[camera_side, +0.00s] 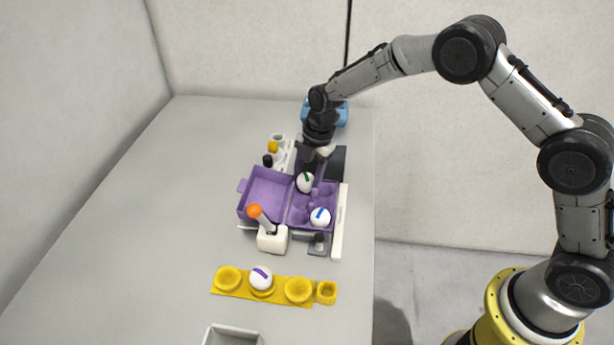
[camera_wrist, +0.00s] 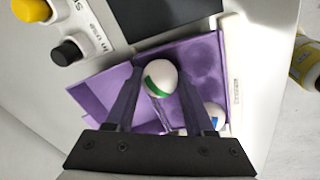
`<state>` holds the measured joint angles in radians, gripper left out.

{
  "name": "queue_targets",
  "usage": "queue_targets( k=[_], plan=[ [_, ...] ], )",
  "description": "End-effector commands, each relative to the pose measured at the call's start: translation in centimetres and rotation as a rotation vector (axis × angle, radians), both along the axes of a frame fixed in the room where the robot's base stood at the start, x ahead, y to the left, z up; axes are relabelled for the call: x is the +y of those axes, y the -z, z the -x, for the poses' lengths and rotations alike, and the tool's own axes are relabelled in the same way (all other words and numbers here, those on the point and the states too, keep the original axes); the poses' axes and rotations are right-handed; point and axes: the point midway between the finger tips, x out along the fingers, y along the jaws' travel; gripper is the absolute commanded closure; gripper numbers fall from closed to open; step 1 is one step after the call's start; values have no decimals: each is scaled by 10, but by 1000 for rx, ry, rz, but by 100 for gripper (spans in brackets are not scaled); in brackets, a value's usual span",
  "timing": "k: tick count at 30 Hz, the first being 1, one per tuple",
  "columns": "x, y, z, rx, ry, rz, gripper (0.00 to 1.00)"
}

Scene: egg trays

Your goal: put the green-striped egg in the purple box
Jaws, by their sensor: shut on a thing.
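The green-striped egg (camera_side: 305,182) is white with a green band. It also shows in the wrist view (camera_wrist: 159,78), between the two fingers of my gripper (camera_wrist: 157,82). In the side view my gripper (camera_side: 310,168) is over the far part of the purple box (camera_side: 243,209), shut on this egg. The box is open, with its lid side at the left and its egg cups at the right. I cannot tell whether the egg touches a cup. A blue-striped egg (camera_side: 320,217) sits in a near cup of the box and shows partly behind a finger in the wrist view (camera_wrist: 214,112).
A yellow tray (camera_side: 298,291) in front holds a purple-striped egg (camera_side: 261,278). A white stand with an orange-topped lever (camera_side: 257,214) stands close before the box. A white panel with yellow and black buttons (camera_wrist: 68,52) lies behind it. A grey bin (camera_side: 232,337) is at the front edge.

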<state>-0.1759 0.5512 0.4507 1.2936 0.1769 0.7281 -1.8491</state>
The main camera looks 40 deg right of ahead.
Motion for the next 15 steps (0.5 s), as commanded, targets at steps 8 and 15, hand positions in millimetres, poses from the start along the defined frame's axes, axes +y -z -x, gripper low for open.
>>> queue_targets(
  k=[8, 15],
  plan=[
    [0, 1, 0, -1, 0, 0, 66],
    [0, 4, 0, -1, 0, 0, 66]
  ],
)
